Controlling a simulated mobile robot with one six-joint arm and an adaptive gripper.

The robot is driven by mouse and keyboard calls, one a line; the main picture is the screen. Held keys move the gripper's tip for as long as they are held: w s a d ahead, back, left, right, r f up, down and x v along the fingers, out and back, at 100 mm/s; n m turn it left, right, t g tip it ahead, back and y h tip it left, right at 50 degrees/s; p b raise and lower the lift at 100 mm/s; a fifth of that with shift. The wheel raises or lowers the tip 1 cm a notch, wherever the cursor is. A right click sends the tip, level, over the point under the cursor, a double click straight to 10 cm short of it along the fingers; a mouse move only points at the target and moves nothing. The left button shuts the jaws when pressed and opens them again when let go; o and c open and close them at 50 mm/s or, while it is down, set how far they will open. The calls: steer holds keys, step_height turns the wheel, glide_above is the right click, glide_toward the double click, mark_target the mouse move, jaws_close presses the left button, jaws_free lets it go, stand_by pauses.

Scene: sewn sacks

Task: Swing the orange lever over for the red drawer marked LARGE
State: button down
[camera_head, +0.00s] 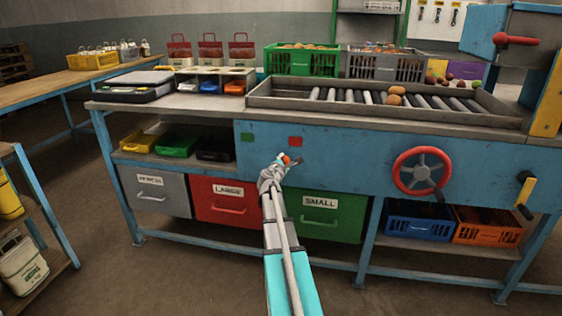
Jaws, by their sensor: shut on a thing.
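The orange lever (286,159) is on the blue front panel of the sorting bench; only its small orange end shows at my gripper. My gripper (289,163) is shut on it, and the fingers hide the rest. The red drawer marked LARGE (228,203) is below and to the left, closed, between the grey drawer (152,191) and the green drawer marked SMALL (324,212).
A red handwheel (422,171) and a yellow-black handle (525,190) stick out from the panel to the right. Blue (420,220) and orange (487,226) crates sit on the low shelf. A roller tray (380,97) with potatoes lies on top. Floor in front is clear.

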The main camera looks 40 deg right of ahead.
steer(key=shift+s, duration=0.1)
stand_by(0.3)
steer(key=shift+c, duration=1)
jaws_free()
steer(key=shift+f, duration=0.1)
